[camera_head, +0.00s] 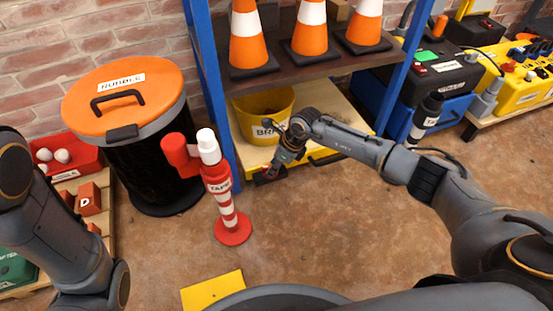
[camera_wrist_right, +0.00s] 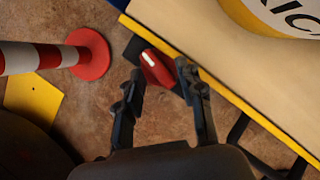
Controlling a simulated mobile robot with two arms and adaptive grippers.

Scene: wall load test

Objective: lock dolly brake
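The dolly (camera_head: 320,98) is a pale deck with a yellow edge under the shelf, also seen in the right wrist view (camera_wrist_right: 190,32). A red pedal with a white mark, seemingly the brake (camera_wrist_right: 152,66), sticks out from a dark plate at the dolly's edge. My right gripper (camera_wrist_right: 160,70) is open, its two fingers on either side of the pedal in the picture. I cannot tell whether they touch it. In the head view my right gripper (camera_head: 272,170) is at the dolly's front left corner. My left arm shows at the left, but its gripper is out of view.
A yellow bucket (camera_head: 265,110) stands on the dolly. A red-and-white tape post (camera_head: 222,195) and a rubble bin (camera_head: 150,150) stand left of it. Orange cones (camera_head: 310,30) fill the shelf above. The floor in front is clear around a yellow plate (camera_head: 212,289).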

